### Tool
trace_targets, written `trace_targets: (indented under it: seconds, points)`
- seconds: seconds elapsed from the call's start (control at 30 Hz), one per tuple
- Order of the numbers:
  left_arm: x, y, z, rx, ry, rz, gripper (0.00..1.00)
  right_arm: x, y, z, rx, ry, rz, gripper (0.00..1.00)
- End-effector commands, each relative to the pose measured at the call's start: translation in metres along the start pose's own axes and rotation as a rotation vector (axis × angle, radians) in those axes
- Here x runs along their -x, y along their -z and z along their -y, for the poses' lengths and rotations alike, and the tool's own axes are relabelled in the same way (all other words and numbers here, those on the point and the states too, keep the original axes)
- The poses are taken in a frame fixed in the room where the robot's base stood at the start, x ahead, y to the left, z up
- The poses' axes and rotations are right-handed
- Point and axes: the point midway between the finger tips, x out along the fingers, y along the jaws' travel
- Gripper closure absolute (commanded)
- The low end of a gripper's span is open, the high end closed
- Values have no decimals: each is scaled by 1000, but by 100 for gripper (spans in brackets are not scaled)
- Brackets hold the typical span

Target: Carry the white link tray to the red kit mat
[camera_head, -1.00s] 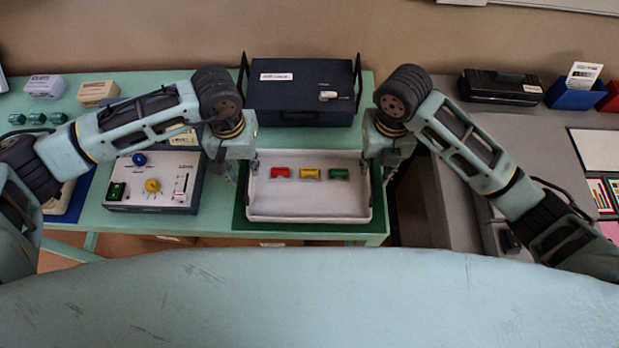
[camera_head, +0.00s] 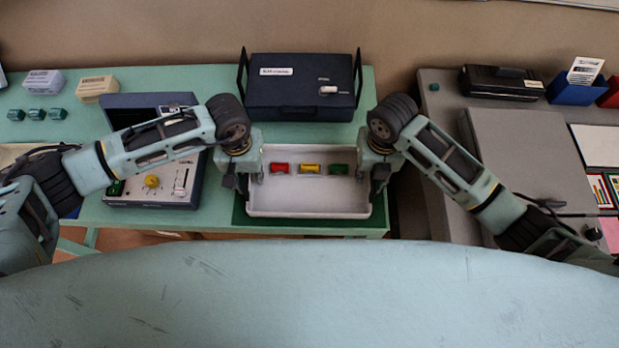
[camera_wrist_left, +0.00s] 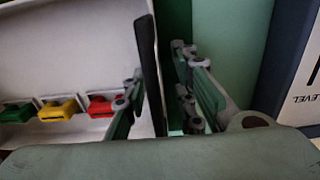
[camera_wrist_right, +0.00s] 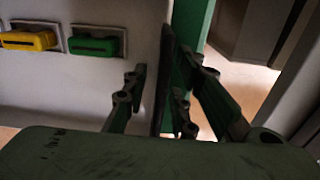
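The white link tray (camera_head: 308,204) lies on a green mat (camera_head: 240,216) on the teal table. Red (camera_head: 280,168), yellow (camera_head: 310,169) and green (camera_head: 338,169) pieces sit in a row inside it. My left gripper (camera_wrist_left: 158,100) is open around the tray's left wall, one finger inside and one outside. My right gripper (camera_wrist_right: 158,100) is open around the right wall in the same way. Gaps show between fingers and walls. In the head view the arms partly hide both tray sides. I cannot make out a red mat.
A dark case (camera_head: 302,90) with upright handles stands right behind the tray. A control box with knobs (camera_head: 150,190) is close on the left. To the right, past a gap, is a grey counter (camera_head: 445,130) holding a black device (camera_head: 502,83) and a blue bin (camera_head: 572,93).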

Motion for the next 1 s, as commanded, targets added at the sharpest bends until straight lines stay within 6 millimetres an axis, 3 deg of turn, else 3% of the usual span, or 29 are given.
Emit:
trace_targets:
  seconds: [0.17,0.43,1.0]
  points:
    - [0,0,0,0,0,0,76,0,0,0,0,0,0,76]
    - [0,0,0,0,0,0,100,0,0,0,0,0,0,100]
    - [1,1,1,2,1,-1,100,1,0,1,-1,1,1,100]
